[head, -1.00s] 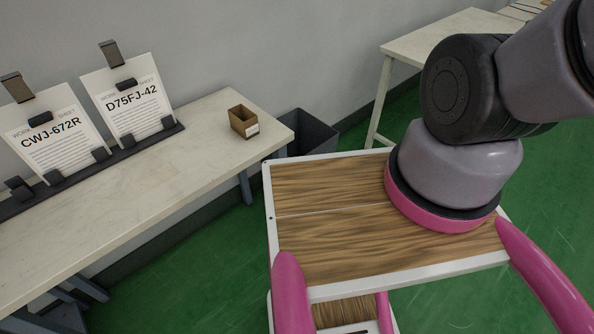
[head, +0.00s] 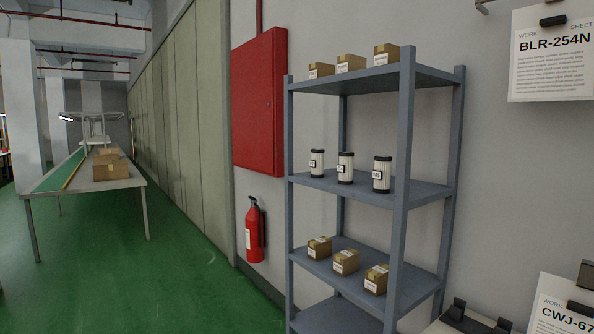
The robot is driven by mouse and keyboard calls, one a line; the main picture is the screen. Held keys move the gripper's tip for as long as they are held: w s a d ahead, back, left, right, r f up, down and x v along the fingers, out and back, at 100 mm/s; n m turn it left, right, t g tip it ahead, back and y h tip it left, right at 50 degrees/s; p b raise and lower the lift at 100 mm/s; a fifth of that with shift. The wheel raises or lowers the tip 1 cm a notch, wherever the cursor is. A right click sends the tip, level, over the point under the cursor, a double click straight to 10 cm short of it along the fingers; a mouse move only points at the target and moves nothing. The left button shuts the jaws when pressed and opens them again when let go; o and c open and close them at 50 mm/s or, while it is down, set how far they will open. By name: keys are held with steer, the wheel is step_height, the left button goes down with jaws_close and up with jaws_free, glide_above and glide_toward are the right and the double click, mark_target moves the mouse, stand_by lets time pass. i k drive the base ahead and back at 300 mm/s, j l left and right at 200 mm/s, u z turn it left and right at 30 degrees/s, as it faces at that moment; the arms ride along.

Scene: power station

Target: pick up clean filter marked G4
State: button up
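Three white cylindrical filters with black end caps stand upright in a row on a middle shelf of a grey rack. They are a left filter (head: 317,164), a middle filter (head: 346,168) and a right filter (head: 382,175). Each has a small white label. The middle label seems to read G4, but the print is too small to be sure; the other two are not clearly readable. Nothing covers the filters from the front. My gripper is not in view, so its state does not show.
The grey rack (head: 402,150) holds small cardboard boxes (head: 350,63) on top and more boxes (head: 346,262) below the filters. A red fire extinguisher (head: 255,231) and red cabinet (head: 259,103) are left of it. Open green floor (head: 170,285) lies to the left.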

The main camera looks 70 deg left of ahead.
mark_target(345, 165)
steer(key=u, duration=2.4)
steer(key=i+j+z, duration=0.2)
steer(key=i+j, duration=0.25)
steer(key=i+j+z, duration=0.15)
steer(key=i+j, duration=0.25)
steer(key=j, duration=0.15)
steer(key=i+j+z, duration=0.2)
steer(key=i+j, duration=0.15)
steer(key=j, duration=0.2)
